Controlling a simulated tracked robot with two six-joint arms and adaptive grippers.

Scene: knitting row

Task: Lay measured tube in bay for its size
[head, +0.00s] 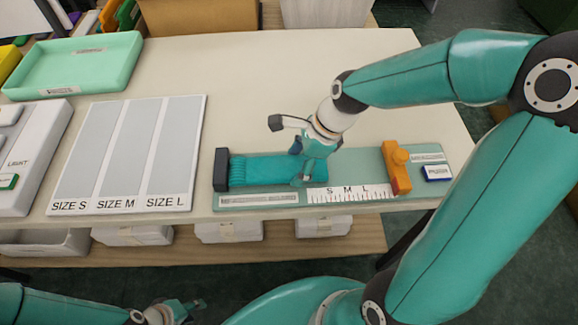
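A teal knitted tube (262,169) lies flat along the green measuring board (225,199), its left end by a dark stop block (221,170). The board has a white scale marked S, M, L (349,193) and an orange slider (396,165) right of the tube. My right gripper (302,165) is at the tube's right part, with fingers towards its far and near edges; its grip is partly hidden. A white panel with three grey bays, SIZE S (87,155), SIZE M (130,150) and SIZE L (174,145), lies left. My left gripper (190,308) is low, off the table, apparently open and empty.
A mint tray (75,65) stands at the back left. A white unit labelled LIGHT (30,150) is at the left edge. A small blue-and-white block (437,173) sits at the board's right end. White boxes (228,232) are on the shelf below. The table behind the board is clear.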

